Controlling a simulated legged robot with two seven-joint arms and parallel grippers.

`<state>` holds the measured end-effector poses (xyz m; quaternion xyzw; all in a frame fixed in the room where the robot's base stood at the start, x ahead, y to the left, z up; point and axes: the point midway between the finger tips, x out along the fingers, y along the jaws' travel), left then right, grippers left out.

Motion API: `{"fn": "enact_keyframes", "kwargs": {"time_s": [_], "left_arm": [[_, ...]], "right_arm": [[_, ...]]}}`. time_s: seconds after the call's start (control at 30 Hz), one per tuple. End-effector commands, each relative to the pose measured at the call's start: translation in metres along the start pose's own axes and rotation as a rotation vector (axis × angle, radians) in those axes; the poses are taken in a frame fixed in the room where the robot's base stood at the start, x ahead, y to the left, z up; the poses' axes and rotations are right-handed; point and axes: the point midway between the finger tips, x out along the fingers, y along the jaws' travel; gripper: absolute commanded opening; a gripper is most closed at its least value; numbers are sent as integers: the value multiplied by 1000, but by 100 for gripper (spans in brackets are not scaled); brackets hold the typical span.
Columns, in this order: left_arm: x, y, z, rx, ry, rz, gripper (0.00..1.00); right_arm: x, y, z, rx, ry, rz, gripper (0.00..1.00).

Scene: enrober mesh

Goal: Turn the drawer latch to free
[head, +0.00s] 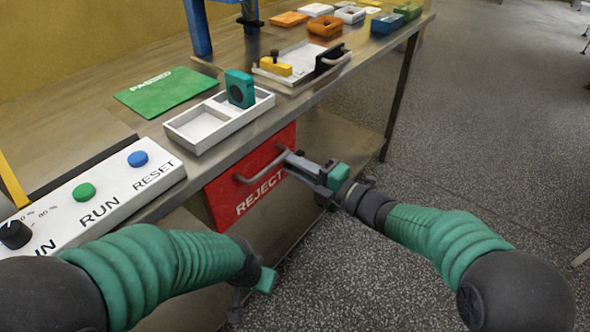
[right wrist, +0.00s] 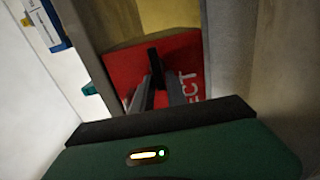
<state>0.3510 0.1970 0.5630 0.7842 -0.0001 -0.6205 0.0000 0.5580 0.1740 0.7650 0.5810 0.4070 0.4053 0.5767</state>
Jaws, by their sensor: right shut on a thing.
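A red drawer front marked REJECT (head: 262,192) is set under the bench top, with a grey bar handle (head: 258,168) across it. My right gripper (head: 296,163) is at the front's upper right, by the handle's right end. In the right wrist view its jaws (right wrist: 155,85) are shut on a dark lever, the drawer latch (right wrist: 178,43), against the red face (right wrist: 125,65). In the head view the latch is hidden behind the gripper, and its exact angle is unclear. My left gripper (head: 239,298) hangs low in front of the bench, apart from the drawer; its jaws are unclear.
A white panel (head: 115,192) with green and blue buttons and a black knob lies at the bench's left. A white divided tray (head: 222,122) with a teal block (head: 240,88) sits above the drawer. Open speckled floor (head: 480,130) lies to the right.

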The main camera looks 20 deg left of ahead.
Motion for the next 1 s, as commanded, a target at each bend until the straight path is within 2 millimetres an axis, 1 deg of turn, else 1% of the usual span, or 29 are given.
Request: {"fn": "enact_keyframes", "kwargs": {"time_s": [0.03, 0.53, 0.57, 0.7, 0.93, 1.0], "left_arm": [[3, 0, 1, 0, 0, 0, 36], [3, 0, 1, 0, 0, 0, 36], [3, 0, 1, 0, 0, 0, 36], [3, 0, 1, 0, 0, 0, 36], [3, 0, 1, 0, 0, 0, 36], [1, 0, 0, 0, 0, 0, 36]], "right_arm": [[-1, -6, 1, -6, -4, -9, 0], [-2, -5, 4, -21, -11, -10, 0], [-2, -4, 5, -21, -12, -10, 15], [-2, -4, 4, -21, -11, -8, 33], [-2, -2, 2, -22, -6, -4, 33], [-4, -1, 2, -22, -6, -4, 33]]}}
